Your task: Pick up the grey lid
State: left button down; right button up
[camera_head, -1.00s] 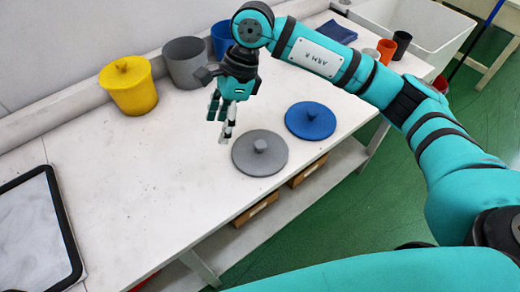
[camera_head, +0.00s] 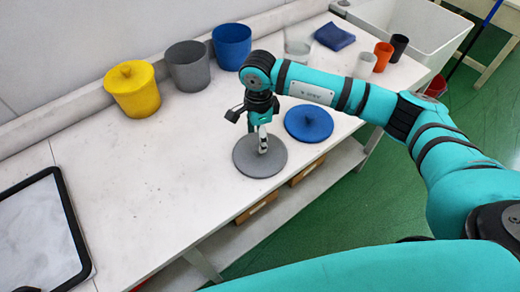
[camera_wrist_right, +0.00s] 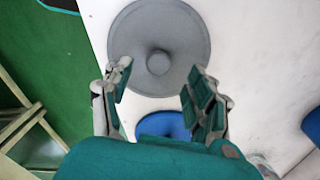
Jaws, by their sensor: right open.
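The grey lid (camera_head: 255,162) lies flat on the white table near its front edge, and its round knob (camera_wrist_right: 158,62) shows in the right wrist view. My right gripper (camera_head: 262,150) is directly over the lid, its fingers pointing down at the knob. In the right wrist view the fingers of my right gripper (camera_wrist_right: 158,85) are apart, one on each side of the knob, with nothing between them. I cannot tell the exact height of the fingertips above the lid. In the head view the gripper hides the knob. My left gripper is not in view.
A blue lid (camera_head: 309,122) lies just beside the grey lid. A yellow lidded pot (camera_head: 134,90), an open grey pot (camera_head: 188,67) and a blue pot (camera_head: 232,46) stand along the back. A black-rimmed tray (camera_head: 70,215) lies at left. The table's middle left is clear.

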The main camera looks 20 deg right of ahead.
notch_tip(320, 180, down, 4)
jog(key=shift+s+d+f+p, duration=0.1)
jog(key=shift+p, duration=1.1)
jog(key=shift+f, duration=0.6)
grip_shut()
